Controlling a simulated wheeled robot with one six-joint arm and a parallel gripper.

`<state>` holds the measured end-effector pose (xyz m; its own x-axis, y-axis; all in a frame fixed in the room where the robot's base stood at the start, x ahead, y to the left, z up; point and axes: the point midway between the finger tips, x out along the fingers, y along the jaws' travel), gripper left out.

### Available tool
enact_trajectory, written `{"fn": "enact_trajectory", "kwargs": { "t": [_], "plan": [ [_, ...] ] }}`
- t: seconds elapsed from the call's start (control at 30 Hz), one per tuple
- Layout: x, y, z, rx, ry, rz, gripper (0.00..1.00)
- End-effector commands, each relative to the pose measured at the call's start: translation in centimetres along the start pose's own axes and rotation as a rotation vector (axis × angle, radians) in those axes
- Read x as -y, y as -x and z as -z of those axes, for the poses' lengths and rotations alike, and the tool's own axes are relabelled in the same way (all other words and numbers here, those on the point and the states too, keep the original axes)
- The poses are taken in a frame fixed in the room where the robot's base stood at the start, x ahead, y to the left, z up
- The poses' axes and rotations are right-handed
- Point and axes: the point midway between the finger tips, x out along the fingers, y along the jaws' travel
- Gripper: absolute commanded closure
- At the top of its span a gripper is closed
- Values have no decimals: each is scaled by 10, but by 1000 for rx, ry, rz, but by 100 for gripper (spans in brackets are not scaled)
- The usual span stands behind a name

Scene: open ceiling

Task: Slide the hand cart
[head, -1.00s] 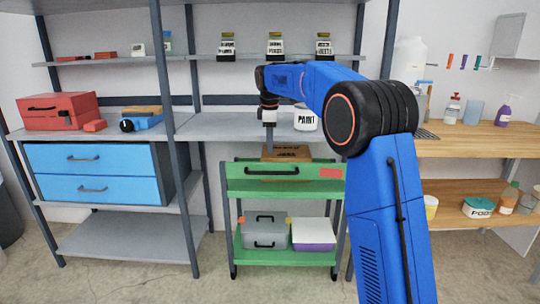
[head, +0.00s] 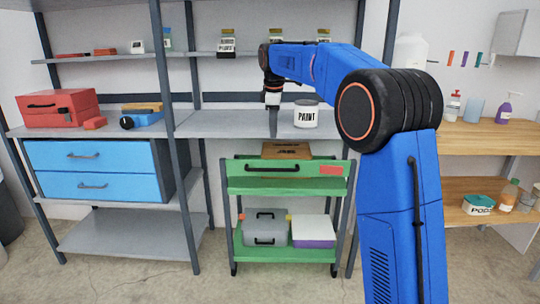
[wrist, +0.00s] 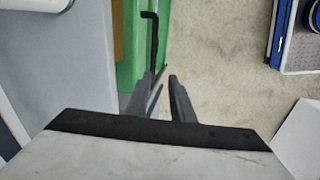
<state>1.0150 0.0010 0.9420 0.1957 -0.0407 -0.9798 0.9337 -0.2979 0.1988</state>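The green hand cart (head: 285,187) stands below the grey shelf in the head view, with a black bar handle (head: 272,167) across its front panel. In the wrist view, part of its green side (wrist: 130,60) and a black handle bar (wrist: 152,40) show just beyond my fingers. I cannot tell whether the left finger touches the cart.
A cardboard box (head: 286,150) sits on the cart's top. A grey toolbox (head: 265,228) and a white-and-purple bin (head: 313,232) stand on its lower tray. A paint can (head: 306,115) is on the shelf behind. The floor (head: 150,285) in front is clear.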

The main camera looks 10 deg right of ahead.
Motion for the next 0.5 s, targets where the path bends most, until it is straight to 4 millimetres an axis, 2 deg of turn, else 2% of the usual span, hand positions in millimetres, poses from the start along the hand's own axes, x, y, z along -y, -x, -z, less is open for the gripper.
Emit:
{"fn": "enact_trajectory", "kwargs": {
  "t": [0.03, 0.2, 0.5],
  "plan": [
    [13, 9, -9, -4, -31, -6, 78],
    [57, 27, -36, -19, -157, -23, 78],
    [142, 44, -83, -48, -383, -49, 78]
  ]
}}
